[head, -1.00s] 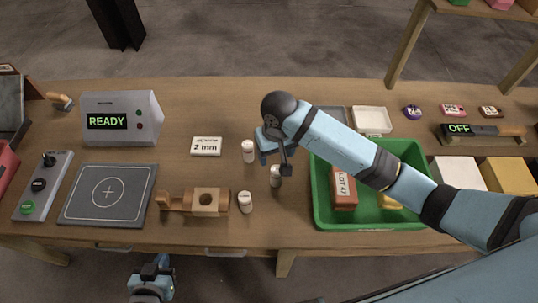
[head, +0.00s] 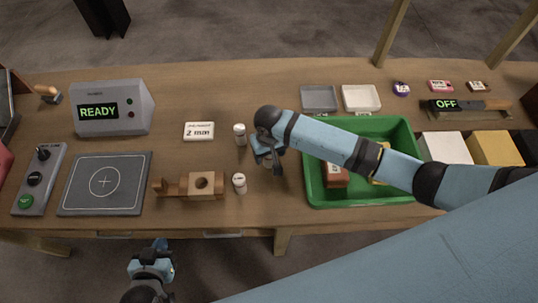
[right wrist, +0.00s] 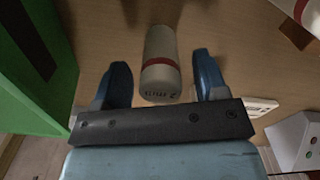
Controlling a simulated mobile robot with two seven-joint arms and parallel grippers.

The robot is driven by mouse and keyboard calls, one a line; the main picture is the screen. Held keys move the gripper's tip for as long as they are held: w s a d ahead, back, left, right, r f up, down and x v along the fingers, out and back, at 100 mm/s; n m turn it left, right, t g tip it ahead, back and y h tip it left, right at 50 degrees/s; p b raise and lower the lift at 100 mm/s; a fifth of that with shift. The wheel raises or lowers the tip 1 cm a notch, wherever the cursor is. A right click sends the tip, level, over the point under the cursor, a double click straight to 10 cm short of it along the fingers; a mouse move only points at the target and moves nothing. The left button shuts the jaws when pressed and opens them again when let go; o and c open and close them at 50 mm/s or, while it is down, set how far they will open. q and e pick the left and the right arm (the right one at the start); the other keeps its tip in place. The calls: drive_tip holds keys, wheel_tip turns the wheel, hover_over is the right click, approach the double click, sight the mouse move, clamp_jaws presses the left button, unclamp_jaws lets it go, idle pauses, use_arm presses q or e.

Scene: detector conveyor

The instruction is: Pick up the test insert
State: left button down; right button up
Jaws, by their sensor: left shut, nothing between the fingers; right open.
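A white test insert with a red band (right wrist: 160,62) lies between the two blue fingers of my right gripper (right wrist: 163,82) in the right wrist view, with gaps on both sides. Its small label seems to read 2 mm. My left gripper (head: 155,258) is shut and empty in front of the table edge.
The green tray (head: 310,196) holds a brown block and a yellow item. A wooden holder with a hole (head: 204,185), a 2 mm card (head: 199,131), a grey pad (head: 105,183) and a detector reading READY (head: 112,110) are on the left. Another insert (right wrist: 300,18) shows at the wrist view's corner.

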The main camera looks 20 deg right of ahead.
wheel_tip(320, 180, down, 2)
drive_tip(key=shift+f, duration=0.1)
drive_tip(key=c, duration=1)
drive_tip(key=shift+c, duration=0.2)
drive_tip(key=shift+r, duration=0.25)
